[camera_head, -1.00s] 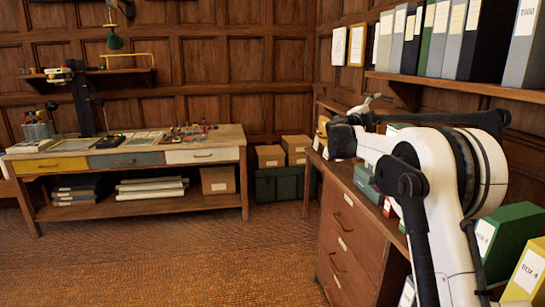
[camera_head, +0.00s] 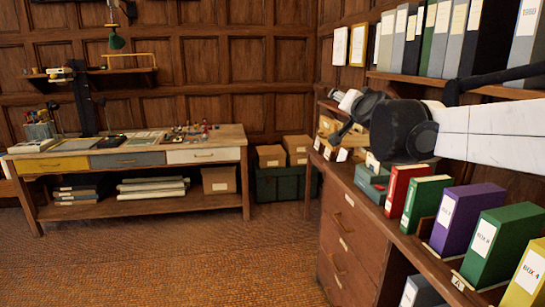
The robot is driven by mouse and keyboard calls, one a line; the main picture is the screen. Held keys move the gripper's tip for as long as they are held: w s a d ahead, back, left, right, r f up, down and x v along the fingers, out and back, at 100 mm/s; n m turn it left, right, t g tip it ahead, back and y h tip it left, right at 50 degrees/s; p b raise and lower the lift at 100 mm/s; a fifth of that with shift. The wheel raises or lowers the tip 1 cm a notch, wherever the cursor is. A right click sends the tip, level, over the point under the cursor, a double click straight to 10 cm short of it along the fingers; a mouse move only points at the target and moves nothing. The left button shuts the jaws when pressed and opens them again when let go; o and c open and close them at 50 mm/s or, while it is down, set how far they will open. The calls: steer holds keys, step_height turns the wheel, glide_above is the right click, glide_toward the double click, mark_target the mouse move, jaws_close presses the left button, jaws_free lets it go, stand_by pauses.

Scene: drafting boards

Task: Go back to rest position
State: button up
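My arm reaches in from the right edge, with its white link and large dark joint in front of the right-hand shelving. Its far end, with what looks like my gripper (camera_head: 338,95), is small and partly hidden behind the dark joint, above the far end of the wooden cabinet (camera_head: 350,235). I cannot make out its fingers or whether it holds anything.
Red, green, purple and yellow box files, including a purple one (camera_head: 466,218), stand along the cabinet top below my arm. A drafting table (camera_head: 130,150) stands at the back left. The floor between is clear.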

steer(key=s+f+n+g, duration=0.2)
steer(key=s+f+g, duration=0.1)
steer(key=s+f, duration=0.7)
steer(key=s+f+n+g, duration=0.2)
steer(key=s+f+g, duration=0.2)
steer(key=s+f, duration=0.6)
steer(key=s+f+n+g, duration=0.2)
steer(key=s+f, duration=0.8)
steer(key=s, duration=1)
steer(key=shift+d+f+g, duration=0.15)
steer(key=shift+f+g, duration=0.15)
steer(key=shift+g, duration=0.5)
